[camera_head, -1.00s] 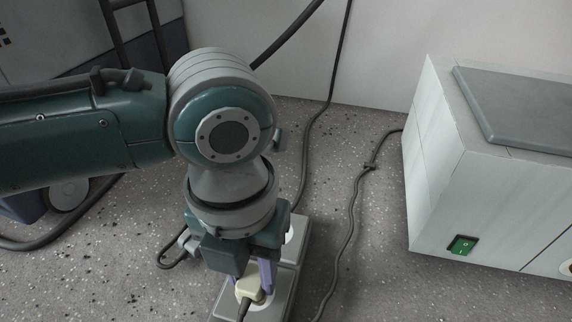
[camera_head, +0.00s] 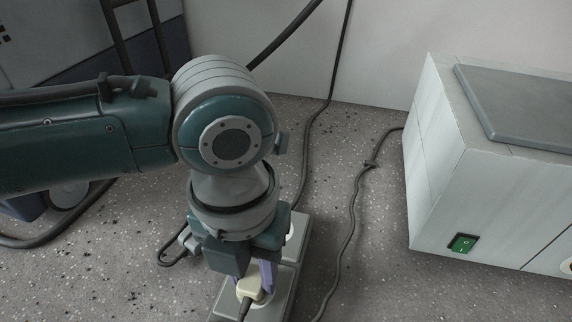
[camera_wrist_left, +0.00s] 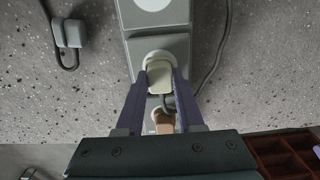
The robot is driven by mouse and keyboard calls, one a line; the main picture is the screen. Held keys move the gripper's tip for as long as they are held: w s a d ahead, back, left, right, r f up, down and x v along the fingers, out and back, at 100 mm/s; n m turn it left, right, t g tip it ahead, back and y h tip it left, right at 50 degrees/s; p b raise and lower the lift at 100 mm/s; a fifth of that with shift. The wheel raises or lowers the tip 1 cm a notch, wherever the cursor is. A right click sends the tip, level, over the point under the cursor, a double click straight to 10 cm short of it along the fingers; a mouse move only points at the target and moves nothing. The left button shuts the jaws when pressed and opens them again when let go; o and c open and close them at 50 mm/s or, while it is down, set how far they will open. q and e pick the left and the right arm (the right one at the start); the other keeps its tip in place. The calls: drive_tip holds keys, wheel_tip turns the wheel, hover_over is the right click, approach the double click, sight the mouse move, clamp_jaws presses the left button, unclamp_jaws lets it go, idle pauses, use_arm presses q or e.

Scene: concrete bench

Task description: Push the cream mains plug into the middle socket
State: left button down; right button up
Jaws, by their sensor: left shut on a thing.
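The cream mains plug (camera_head: 250,288) is held between the purple fingers of my left gripper (camera_head: 254,278), which is shut on it. It also shows in the left wrist view (camera_wrist_left: 160,76), with a finger against each side. The plug is over the round white socket (camera_wrist_left: 158,56) in the middle of that view, on the grey socket strip (camera_head: 286,272). Whether its pins are in the socket is hidden. Another round white socket (camera_wrist_left: 152,4) shows bare further along the strip. The strip's near end is cut off in the head view. My right gripper is not in view.
A pale appliance (camera_head: 425,180) with a green switch (camera_head: 462,243) stands at the right. A dark cable (camera_head: 345,230) runs between it and the strip. A grey plug (camera_wrist_left: 70,33) lies on the bench beside the strip. A brown compartment tray (camera_wrist_left: 270,150) shows at lower right.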

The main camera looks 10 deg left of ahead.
use_arm(q)
drive_tip(key=shift+f, duration=0.25)
drive_tip(key=shift+c, duration=2.3)
unclamp_jaws()
wheel_tip(320, 180, up, 9)
drive_tip(key=shift+f+p, duration=0.2)
drive_tip(key=shift+p, duration=1.05)
drive_tip(key=shift+r, duration=0.7)
drive_tip(key=shift+s, duration=0.1)
